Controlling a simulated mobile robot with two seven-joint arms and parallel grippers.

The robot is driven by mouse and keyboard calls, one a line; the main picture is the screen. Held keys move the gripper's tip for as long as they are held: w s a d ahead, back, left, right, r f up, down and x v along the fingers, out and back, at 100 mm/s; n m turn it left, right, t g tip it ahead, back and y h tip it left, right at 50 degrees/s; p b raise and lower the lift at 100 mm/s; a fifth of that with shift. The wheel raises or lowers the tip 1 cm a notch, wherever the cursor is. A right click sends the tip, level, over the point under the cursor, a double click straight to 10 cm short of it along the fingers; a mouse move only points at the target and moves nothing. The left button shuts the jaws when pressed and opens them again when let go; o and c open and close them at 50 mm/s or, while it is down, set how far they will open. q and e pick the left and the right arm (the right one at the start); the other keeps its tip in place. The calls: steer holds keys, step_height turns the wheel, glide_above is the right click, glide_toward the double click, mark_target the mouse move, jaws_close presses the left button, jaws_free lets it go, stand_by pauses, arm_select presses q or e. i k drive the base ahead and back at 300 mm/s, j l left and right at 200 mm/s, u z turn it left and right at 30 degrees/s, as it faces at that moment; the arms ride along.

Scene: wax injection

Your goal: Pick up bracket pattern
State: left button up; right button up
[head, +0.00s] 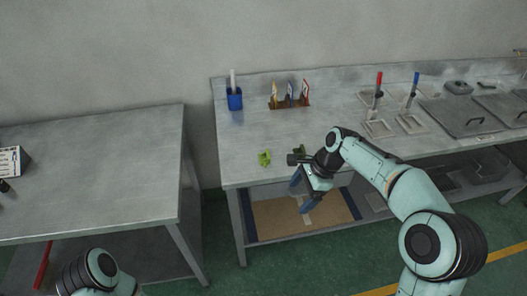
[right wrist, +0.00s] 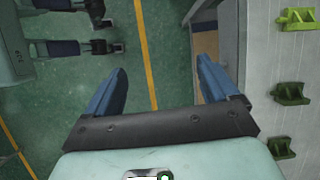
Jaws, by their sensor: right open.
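A bright green bracket-shaped piece (head: 264,158) sits near the front edge of the grey bench. It also shows at the top right of the right wrist view (right wrist: 299,19). A darker green piece (head: 299,150) sits to its right, partly hidden by my arm. The right wrist view shows two darker green pieces, one in the middle (right wrist: 291,93) and one lower (right wrist: 281,148). My right gripper (head: 303,192) is open and empty in front of the bench edge, its blue fingers (right wrist: 160,70) over the floor and apart from the pieces. My left gripper is out of view.
The bench (head: 235,150) also carries a blue cup (head: 235,100), a small rack with tools (head: 289,101), trays with red and blue handled tools (head: 380,128), and metal lids (head: 460,117). A mostly bare table (head: 110,160) stands left, across a gap.

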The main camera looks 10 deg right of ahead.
mark_target(265, 159)
steer(key=i, duration=0.85)
